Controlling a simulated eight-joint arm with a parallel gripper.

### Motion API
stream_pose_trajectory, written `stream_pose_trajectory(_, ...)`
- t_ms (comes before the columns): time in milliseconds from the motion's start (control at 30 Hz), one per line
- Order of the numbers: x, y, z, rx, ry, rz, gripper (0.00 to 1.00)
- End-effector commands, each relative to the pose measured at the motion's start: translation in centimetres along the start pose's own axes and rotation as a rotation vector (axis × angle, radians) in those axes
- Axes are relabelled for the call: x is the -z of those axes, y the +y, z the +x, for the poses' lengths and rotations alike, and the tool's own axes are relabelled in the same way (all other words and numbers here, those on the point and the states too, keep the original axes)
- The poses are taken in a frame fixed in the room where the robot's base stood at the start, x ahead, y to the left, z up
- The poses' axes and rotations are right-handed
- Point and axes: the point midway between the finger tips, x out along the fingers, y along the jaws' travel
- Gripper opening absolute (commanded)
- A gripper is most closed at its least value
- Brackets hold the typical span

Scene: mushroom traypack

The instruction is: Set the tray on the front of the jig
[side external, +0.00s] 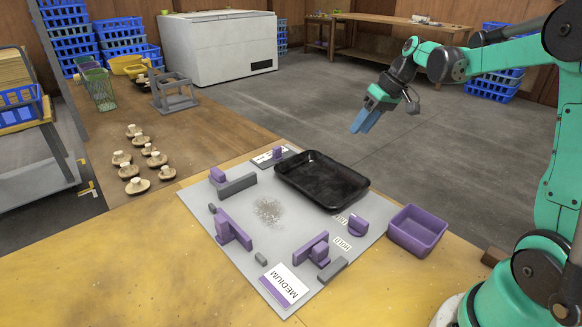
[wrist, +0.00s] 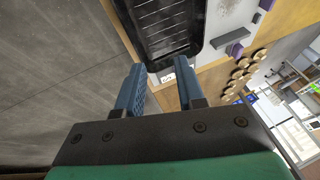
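An empty black tray (side external: 322,180) lies at the far right part of the grey jig board (side external: 312,238), near the board's back edge. It appears flat, though its exact contact with the board is hard to tell. In the wrist view the tray (wrist: 166,28) is at the top centre, beyond my fingertips. The jig carries purple and grey blocks, and a MEDIUM label (side external: 285,285) lies at its near corner. My gripper (side external: 366,122) is raised in the air behind and right of the tray. Its two blue fingers (wrist: 162,84) are apart, with nothing between them.
A purple bin (side external: 417,230) stands right of the jig, by my base. Several mushrooms (side external: 135,160), a grey stand (side external: 173,92) and a green basket (side external: 101,90) are on the brown surface at left. The floor below my gripper is clear.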

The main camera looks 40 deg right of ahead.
Motion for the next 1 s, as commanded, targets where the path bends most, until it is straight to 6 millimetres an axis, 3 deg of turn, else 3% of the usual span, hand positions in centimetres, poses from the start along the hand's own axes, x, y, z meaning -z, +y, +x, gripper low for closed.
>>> stream_pose_trajectory(33,-0.5,-2.6,-0.2,-0.030,-0.003,-0.018,0.33)
stream_pose_trajectory(200,-3.4,-9.0,-0.5,-0.141,0.041,-0.056,0.33)
stream_pose_trajectory(400,-7.9,-13.7,0.0,-0.218,0.145,-0.119,0.33)
stream_pose_trajectory(633,-10.8,-15.6,0.9,-0.234,0.238,-0.164,0.33)
stream_pose_trajectory(1000,-11.1,-15.7,1.0,-0.236,0.252,-0.167,0.33)
